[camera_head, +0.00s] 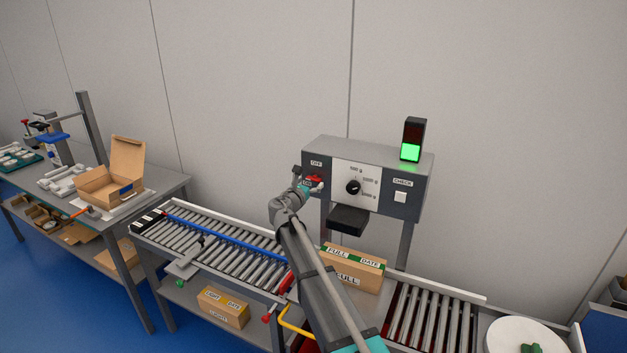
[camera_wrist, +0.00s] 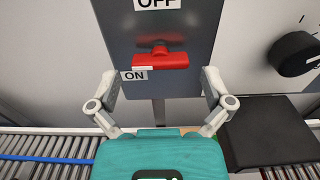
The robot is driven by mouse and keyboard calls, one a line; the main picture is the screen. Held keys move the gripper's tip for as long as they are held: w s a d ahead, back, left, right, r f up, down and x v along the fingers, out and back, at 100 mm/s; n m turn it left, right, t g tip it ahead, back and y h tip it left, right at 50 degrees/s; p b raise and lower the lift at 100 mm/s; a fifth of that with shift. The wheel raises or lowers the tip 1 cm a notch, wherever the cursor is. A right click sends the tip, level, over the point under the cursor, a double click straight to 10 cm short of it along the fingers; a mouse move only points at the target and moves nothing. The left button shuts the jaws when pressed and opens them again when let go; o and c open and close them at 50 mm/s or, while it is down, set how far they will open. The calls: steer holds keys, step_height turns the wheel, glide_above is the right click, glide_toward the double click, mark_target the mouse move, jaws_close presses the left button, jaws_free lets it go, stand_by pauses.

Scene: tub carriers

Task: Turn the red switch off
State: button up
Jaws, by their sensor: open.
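The red switch (camera_wrist: 160,61) is on the dark grey left panel of a control box, between an OFF label (camera_wrist: 157,4) above and an ON label (camera_wrist: 133,75) below left. Its red bar lies roughly level in the wrist view. In the head view the red switch (camera_head: 314,179) shows just beyond my gripper (camera_head: 303,184). In the wrist view my gripper (camera_wrist: 158,82) is open and empty. Its fingers are spread to either side of the switch, and I cannot tell whether they touch the panel.
The control box also has a black knob (camera_head: 353,187), a white CHECK button (camera_head: 400,197) and a lit green lamp (camera_head: 410,152). A black block (camera_wrist: 268,130) juts out at lower right. Below are a roller conveyor (camera_head: 215,243) and a FULL DATE carton (camera_head: 354,268).

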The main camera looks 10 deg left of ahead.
mark_target(314, 178)
steer(key=shift+x, duration=1.5)
steer(key=c, duration=1)
steer(key=shift+o, duration=0.2)
